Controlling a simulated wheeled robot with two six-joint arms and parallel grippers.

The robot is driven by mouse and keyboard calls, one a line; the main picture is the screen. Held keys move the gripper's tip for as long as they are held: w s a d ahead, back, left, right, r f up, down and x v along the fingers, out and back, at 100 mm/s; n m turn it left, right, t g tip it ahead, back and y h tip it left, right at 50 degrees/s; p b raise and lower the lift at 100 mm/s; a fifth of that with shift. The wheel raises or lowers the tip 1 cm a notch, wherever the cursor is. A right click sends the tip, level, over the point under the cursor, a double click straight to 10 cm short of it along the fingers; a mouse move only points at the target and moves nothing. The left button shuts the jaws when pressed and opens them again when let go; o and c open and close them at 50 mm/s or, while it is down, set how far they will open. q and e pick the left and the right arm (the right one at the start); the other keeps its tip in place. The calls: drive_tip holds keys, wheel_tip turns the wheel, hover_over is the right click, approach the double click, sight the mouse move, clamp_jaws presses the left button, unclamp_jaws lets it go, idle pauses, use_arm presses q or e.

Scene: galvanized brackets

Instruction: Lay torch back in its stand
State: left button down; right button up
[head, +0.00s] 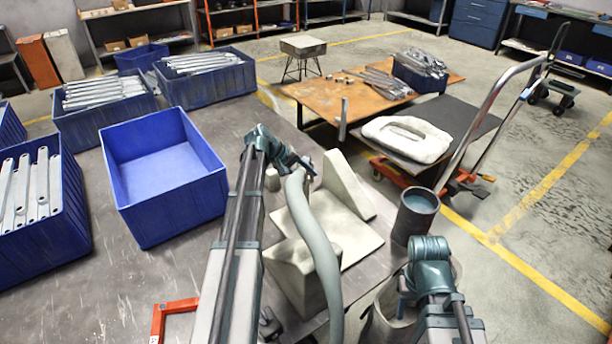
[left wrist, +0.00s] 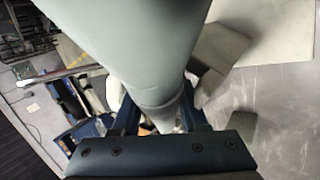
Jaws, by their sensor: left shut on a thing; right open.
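The torch (head: 318,240), a thick grey-green curved tube, runs from my left gripper (head: 291,161) down toward the bottom of the head view. My left gripper is shut on its upper end. In the left wrist view the torch (left wrist: 135,50) passes between the fingers (left wrist: 158,118) and fills much of the picture. The stand, a pale plate (head: 352,236) with a wedge-shaped upright and a block, lies on the table behind the torch. The torch crosses in front of it; contact cannot be told. My right gripper (head: 402,303) is open at lower right, its fingers mostly hidden.
A dark grey pot (head: 404,222) stands right of the stand. An empty blue bin (head: 205,195) is to the left, with bins of galvanized brackets (head: 32,240) around it. A red frame (head: 157,322) lies at the front. Table between the bin and stand is mostly clear.

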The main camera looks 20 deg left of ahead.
use_arm(q)
drive_tip(key=shift+f, duration=0.4)
drive_tip(key=shift+f+b, duration=0.35)
drive_tip(key=shift+b, duration=0.2)
idle(0.3)
drive_tip(key=shift+c, duration=1.8)
unclamp_jaws()
drive_tip(key=p+v, duration=1)
drive_tip(key=v, duration=0.3)
drive_tip(key=shift+s+a+r+p, duration=0.15)
drive_tip(key=shift+s+r+p, duration=0.1)
drive_tip(key=shift+r+p, duration=0.05)
